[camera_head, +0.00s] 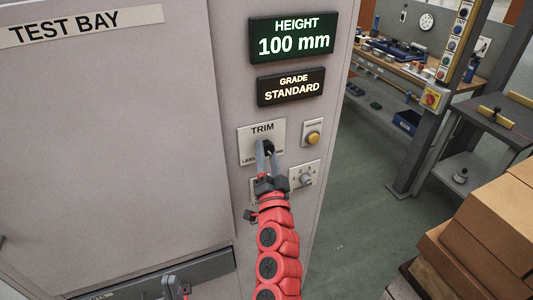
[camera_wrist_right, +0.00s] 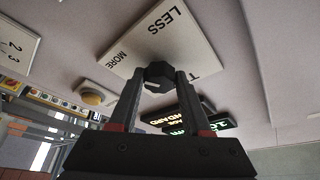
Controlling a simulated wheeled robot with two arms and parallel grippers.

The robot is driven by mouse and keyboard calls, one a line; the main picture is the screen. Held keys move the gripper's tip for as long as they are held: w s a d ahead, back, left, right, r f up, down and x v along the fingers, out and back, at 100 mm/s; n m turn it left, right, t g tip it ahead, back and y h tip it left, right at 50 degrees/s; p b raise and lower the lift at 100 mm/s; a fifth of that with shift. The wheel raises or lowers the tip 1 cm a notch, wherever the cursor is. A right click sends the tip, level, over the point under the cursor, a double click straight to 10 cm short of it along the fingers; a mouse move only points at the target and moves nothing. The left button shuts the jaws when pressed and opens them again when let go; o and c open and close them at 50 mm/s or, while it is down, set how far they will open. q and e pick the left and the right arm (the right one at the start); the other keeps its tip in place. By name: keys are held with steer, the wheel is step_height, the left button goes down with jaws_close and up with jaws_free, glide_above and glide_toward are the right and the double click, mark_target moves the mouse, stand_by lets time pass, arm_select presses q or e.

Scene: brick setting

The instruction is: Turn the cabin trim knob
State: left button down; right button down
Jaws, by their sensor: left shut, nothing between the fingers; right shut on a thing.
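The dark trim knob (camera_head: 268,147) sits on a pale plate marked TRIM (camera_head: 247,133) on the cabin's grey panel. My right gripper (camera_head: 264,152), on the red arm, is shut on the knob. In the right wrist view the black knob (camera_wrist_right: 158,73) sits between the two fingertips of the right gripper (camera_wrist_right: 160,86), with LESS and MORE lettering on the plate (camera_wrist_right: 172,35) behind it. The fingers partly cover the plate's lower lettering in the head view. My left gripper (camera_head: 175,286) shows only in part at the bottom edge, shut and apart from the knob.
A display (camera_head: 291,37) reads HEIGHT 100 mm; another (camera_head: 291,87) reads GRADE STANDARD. A yellow button (camera_head: 313,138) and a grey selector knob (camera_head: 305,179) sit close right of the trim plate. Cardboard boxes (camera_head: 495,230) stand at right. Green floor (camera_head: 370,215) between is clear.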

steer(key=shift+c, duration=1.8)
jaws_free()
steer(key=shift+d, duration=0.1)
steer(key=shift+s+f, duration=0.2)
steer(key=shift+s, duration=0.1)
steer(key=p+v, duration=0.1)
steer(key=v, duration=1.5)
steer(key=shift+s+p, duration=0.4)
steer(key=shift+r, duration=0.1)
